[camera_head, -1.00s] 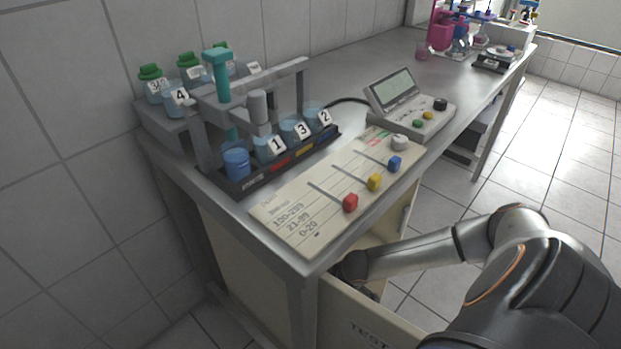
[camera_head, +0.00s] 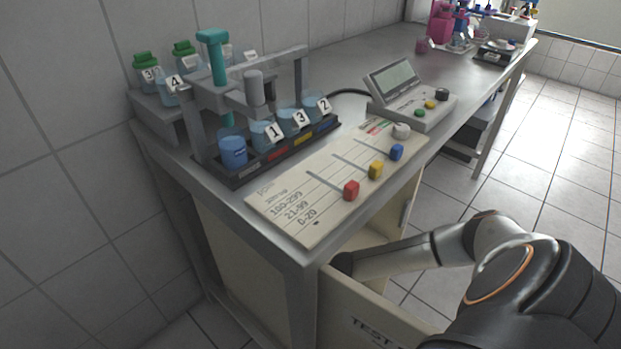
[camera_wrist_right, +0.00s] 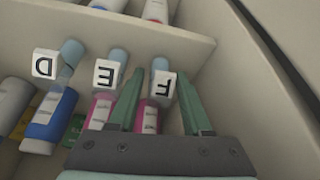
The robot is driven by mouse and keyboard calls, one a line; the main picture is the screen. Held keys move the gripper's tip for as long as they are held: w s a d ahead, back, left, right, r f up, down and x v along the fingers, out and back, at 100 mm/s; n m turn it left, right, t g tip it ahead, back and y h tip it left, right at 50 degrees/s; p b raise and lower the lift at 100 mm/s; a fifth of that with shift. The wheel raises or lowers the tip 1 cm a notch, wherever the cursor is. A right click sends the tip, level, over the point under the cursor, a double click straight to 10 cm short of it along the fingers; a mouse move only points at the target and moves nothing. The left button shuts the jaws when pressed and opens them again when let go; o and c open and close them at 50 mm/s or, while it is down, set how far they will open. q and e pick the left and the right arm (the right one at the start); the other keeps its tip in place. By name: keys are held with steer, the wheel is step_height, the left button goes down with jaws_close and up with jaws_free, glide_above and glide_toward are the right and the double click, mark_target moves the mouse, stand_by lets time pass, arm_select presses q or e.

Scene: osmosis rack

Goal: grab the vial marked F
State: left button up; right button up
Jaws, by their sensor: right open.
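Vial E (camera_wrist_right: 118,57) is just left of the left finger, and vial D (camera_wrist_right: 71,50) is farther left. In the head view my right arm reaches into the open drawer (camera_head: 370,318) under the bench, which hides the gripper. My left gripper is out of view.
Drawer walls and a divider (camera_wrist_right: 150,30) close in around the vials. Other bottles, one with a blue label (camera_wrist_right: 48,125), lie at the left. The bench above holds a rack of beakers (camera_head: 290,150), a slider panel (camera_head: 290,207) and a meter (camera_head: 410,95).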

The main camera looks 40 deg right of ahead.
jaws_close()
stand_by(0.5)
steer(key=shift+r, duration=0.1)
